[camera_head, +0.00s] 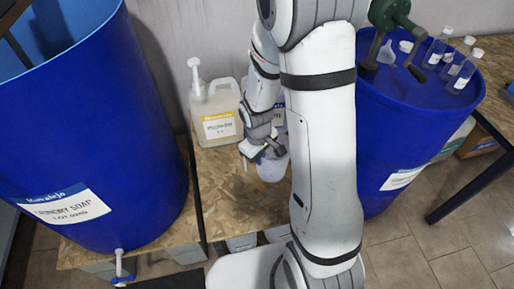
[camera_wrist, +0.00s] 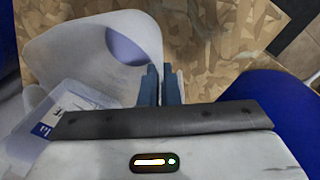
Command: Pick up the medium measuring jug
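A pale, translucent jug (camera_head: 272,168) stands on the chipboard bench between the two blue drums; I take it for the medium measuring jug. My gripper (camera_head: 264,151) is at its rim in the head view, and the arm hides part of it. In the wrist view the jug (camera_wrist: 85,55) fills the left side, and the two dark fingers (camera_wrist: 161,84) are close together at its right edge. A thin pale part of it seems to lie between them. The jug looks upright.
A cream jerrycan (camera_head: 216,112) with a yellow label stands left of the jug. A blue-labelled container is partly hidden behind my arm. Blue drums stand left (camera_head: 85,130) and right (camera_head: 405,125); the right one carries small bottles (camera_head: 462,75). The bench (camera_head: 220,190) is bare in front.

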